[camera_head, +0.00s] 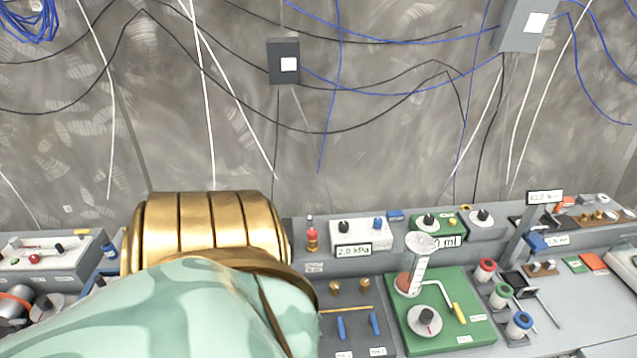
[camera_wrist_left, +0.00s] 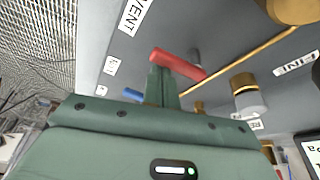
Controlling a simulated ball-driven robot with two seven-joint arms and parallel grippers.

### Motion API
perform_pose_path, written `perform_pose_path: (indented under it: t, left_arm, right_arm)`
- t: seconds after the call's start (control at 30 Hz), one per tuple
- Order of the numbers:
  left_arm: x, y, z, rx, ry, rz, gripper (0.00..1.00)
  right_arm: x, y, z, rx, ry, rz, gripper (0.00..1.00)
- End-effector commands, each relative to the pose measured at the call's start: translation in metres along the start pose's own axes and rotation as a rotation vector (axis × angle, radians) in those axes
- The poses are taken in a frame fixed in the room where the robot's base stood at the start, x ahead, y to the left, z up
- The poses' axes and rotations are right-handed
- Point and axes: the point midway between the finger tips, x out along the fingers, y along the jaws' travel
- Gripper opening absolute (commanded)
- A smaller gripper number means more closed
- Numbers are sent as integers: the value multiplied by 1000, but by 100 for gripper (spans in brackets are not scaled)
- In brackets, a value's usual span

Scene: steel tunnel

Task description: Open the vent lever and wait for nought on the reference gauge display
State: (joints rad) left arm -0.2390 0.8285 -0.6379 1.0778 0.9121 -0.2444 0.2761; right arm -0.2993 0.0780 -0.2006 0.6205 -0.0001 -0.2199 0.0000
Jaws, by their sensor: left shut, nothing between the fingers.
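The red vent lever (camera_wrist_left: 178,63) shows in the left wrist view, near a VENT label (camera_wrist_left: 138,12). My left gripper (camera_wrist_left: 160,82) is shut with nothing in it, its fingertips right at the lever's left part. I cannot tell whether they touch it. In the head view my own arm covers the lever and the gripper. The reference gauge display (camera_head: 353,251) sits on the front of a pale box on the bench and seems to read 2.0 kPa. My right gripper is in neither view.
A brass knob (camera_wrist_left: 248,90) and a brass rod (camera_wrist_left: 250,62) lie right of the lever in the wrist view. A green board (camera_head: 465,334) with a glass cylinder (camera_head: 411,270) stands right of my arm. Cables hang on the wall behind.

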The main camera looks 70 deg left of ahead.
Motion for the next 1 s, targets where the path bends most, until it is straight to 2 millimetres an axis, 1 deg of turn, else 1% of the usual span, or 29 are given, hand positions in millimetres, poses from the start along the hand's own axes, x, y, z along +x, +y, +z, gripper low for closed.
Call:
perform_pose_path:
  t: [0.2, 0.53, 1.0]
  left_arm:
    - [-1, 0, 3, -2, 0, 0, 0]
    - [-2, 0, 5, -2, -2, -1, 0]
    - [-2, 2, 5, -3, -2, -1, 0]
  right_arm:
    - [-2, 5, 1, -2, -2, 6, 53]
    - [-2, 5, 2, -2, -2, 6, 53]
    - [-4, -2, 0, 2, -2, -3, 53]
